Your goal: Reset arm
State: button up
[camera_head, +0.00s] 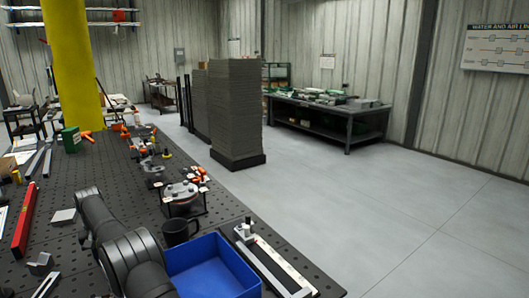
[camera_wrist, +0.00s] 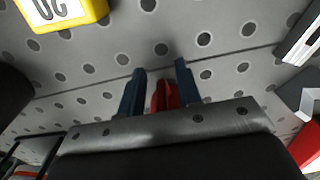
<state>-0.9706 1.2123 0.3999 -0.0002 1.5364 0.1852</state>
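My gripper (camera_wrist: 160,68) shows in the wrist view as two blue fingers standing apart over the grey perforated table top (camera_wrist: 100,85). A red piece (camera_wrist: 164,98) shows low between the fingers, with gaps beside it; I cannot tell what it is. No object shows between the fingertips. In the head view my dark arm (camera_head: 125,250) reaches over the table at the lower left, and the gripper itself is not visible there.
A yellow block (camera_wrist: 62,14) with dark markings lies at the wrist view's top left. In the head view, a blue bin (camera_head: 215,270), black mug (camera_head: 179,233), red level (camera_head: 24,222) and clamped fixture (camera_head: 183,195) crowd the table around my arm. Open floor (camera_head: 370,210) lies right.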

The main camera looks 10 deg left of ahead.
notch_tip(320, 180, up, 4)
jog(key=shift+r, duration=0.15)
jog(key=w+d+r, duration=0.5)
jog(key=d+r, duration=0.6)
jog(key=r, duration=0.1)
jog(key=w+d+n, duration=1.3)
jog(key=w+d, duration=0.5)
jog(key=d, duration=0.2)
jog(key=shift+w, duration=0.2)
jog(key=shift+r, duration=0.1)
